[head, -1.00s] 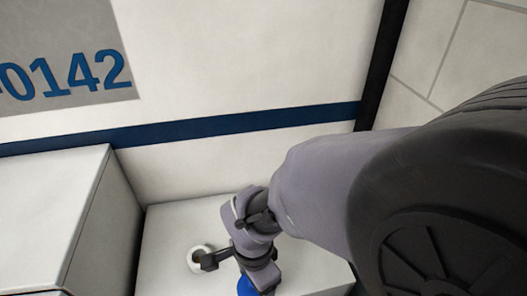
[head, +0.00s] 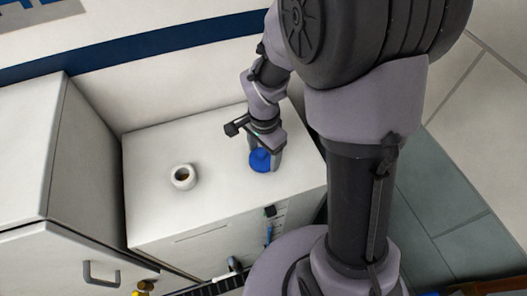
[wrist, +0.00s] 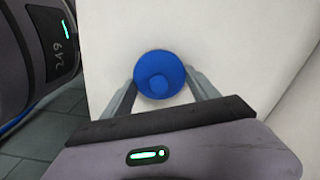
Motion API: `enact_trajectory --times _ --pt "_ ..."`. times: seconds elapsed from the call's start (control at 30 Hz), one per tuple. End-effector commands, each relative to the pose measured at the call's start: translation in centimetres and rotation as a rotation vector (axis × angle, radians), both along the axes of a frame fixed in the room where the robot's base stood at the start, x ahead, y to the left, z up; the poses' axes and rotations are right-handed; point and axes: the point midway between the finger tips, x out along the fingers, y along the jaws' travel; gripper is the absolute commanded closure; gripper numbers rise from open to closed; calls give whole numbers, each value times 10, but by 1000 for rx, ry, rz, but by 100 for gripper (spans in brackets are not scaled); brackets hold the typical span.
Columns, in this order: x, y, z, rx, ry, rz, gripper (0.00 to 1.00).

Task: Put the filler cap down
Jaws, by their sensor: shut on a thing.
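The blue round filler cap (head: 260,161) is between the fingers of my gripper (head: 264,168), over the right part of the white cabinet top (head: 215,150). The wrist view shows the cap (wrist: 160,75) from above, its small knob facing the camera, with a finger of my gripper (wrist: 160,88) on each side. My gripper is shut on it. I cannot tell whether the cap's underside touches the cabinet top. The white filler neck (head: 184,177) stands open on the same top, left of the cap and clear of it.
A taller white cabinet (head: 30,150) with a grey handle (head: 101,273) stands at the left. A white wall with a blue stripe (head: 150,48) is behind. The cabinet top is bare between neck and cap. Small fittings (head: 270,212) are on the front face.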

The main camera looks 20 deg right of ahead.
Motion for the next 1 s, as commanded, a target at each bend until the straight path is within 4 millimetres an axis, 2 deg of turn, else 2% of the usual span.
enact_trajectory --times 0.07,0.1,0.2,0.47,0.57,0.67,0.8,0.9,1.0 --pt "0 0 -4 0 0 0 69" --pt "0 0 -4 0 0 0 27" --pt "0 0 -3 0 0 0 9" --pt "0 0 -3 0 0 0 9" --pt "0 0 6 -1 -1 0 9" --pt "1 0 30 -1 -5 0 9" --pt "1 0 73 0 -4 0 9" --pt "0 0 97 -1 -4 0 9" --pt "0 0 113 -1 -1 0 9"
